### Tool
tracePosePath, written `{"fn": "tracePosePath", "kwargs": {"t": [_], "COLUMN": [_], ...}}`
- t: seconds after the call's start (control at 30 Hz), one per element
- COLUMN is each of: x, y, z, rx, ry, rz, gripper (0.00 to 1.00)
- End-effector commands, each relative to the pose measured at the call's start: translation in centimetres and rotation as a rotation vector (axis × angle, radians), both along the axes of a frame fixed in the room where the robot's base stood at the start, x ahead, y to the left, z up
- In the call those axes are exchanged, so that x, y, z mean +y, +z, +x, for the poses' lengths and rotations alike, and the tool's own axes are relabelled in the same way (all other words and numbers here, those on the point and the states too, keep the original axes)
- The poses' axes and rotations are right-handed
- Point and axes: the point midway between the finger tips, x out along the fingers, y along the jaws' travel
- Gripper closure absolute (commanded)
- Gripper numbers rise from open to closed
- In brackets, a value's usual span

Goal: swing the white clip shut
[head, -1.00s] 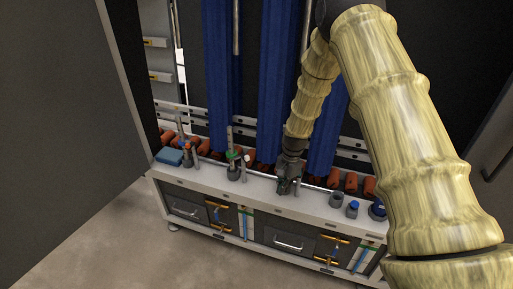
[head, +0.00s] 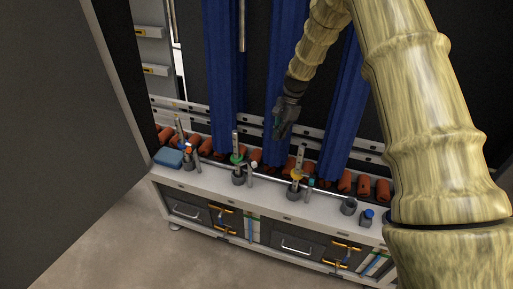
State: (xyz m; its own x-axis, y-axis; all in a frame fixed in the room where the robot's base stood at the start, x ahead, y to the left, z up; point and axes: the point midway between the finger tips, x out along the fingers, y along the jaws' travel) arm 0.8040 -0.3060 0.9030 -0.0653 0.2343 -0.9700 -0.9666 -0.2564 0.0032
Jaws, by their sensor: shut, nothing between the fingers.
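A small white clip (head: 253,165) stands out just right of the fixture with the green part (head: 237,158) on the white bench ledge. It is too small to tell how far it is swung. My gripper (head: 279,134) hangs fingers down in front of the middle blue curtain, above the ledge and right of the white clip. It is apart from the clip, and its fingers are shut and empty.
A fixture with a yellow part (head: 297,175) and a teal piece (head: 310,183) stands below my gripper. An orange-topped fixture (head: 188,151) and a blue block (head: 169,157) are at left. A grey cup (head: 348,206) and a blue-capped bottle (head: 367,216) stand at right. A rail runs along the ledge.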

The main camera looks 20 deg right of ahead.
Motion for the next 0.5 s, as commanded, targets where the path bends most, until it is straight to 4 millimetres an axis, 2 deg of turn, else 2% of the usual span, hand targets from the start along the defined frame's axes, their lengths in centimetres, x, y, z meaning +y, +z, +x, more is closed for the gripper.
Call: {"fn": "tracePosePath", "kwargs": {"t": [0.3, 0.5], "x": [1.5, 2.0], "y": [0.3, -0.5], "z": [0.2, 0.6], "rx": [-0.003, 0.001], "ry": [0.020, 0.024], "rz": [0.001, 0.000], "gripper": [1.00, 1.00]}}
